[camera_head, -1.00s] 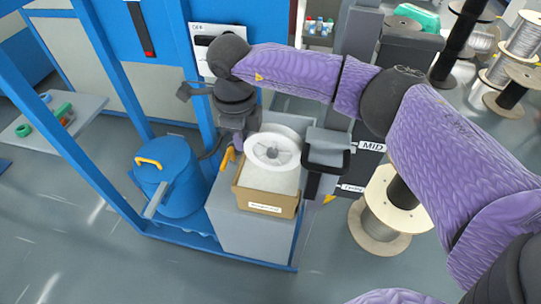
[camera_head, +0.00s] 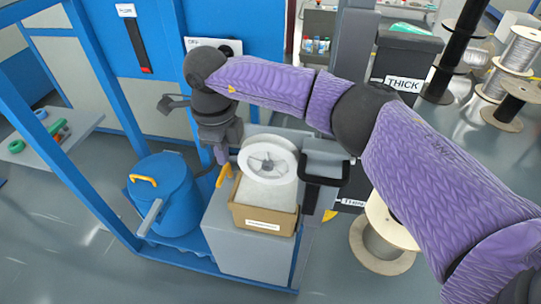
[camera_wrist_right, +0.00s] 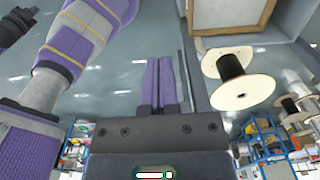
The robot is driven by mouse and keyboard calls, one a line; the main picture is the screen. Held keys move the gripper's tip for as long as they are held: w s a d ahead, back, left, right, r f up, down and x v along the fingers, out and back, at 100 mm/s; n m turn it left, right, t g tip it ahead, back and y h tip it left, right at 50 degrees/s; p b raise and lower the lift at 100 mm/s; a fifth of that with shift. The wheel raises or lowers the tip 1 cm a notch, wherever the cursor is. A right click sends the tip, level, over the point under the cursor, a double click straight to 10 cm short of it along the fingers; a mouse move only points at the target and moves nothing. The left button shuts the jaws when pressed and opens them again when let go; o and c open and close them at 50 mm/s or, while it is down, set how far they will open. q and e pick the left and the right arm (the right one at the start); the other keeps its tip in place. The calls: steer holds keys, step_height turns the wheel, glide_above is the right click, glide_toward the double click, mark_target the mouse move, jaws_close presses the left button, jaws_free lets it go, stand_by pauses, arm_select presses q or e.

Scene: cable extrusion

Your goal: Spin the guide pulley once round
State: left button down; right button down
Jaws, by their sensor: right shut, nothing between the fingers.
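The guide pulley (camera_head: 268,160), a white spoked wheel, stands above the open cardboard box (camera_head: 262,223) on the grey cabinet. My right gripper (camera_head: 221,155) hangs just left of the pulley, with its fingers pointing down near a yellow part (camera_head: 224,174). It looks apart from the pulley rim. In the right wrist view the two purple fingers (camera_wrist_right: 160,75) lie together, shut and empty. The pulley cannot be made out there. My left gripper is not in view.
A blue drum (camera_head: 168,195) with a yellow handle stands left of the cabinet. A grey post rises right of the pulley, with a dark bracket (camera_head: 325,167) close by. A large spool (camera_head: 380,240) stands on the floor at right; blue frame beams surround the left side.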

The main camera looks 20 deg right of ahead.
stand_by(0.3)
step_height(320, 180, up, 9)
steer(key=p, duration=0.6)
steer(key=shift+f, duration=0.2)
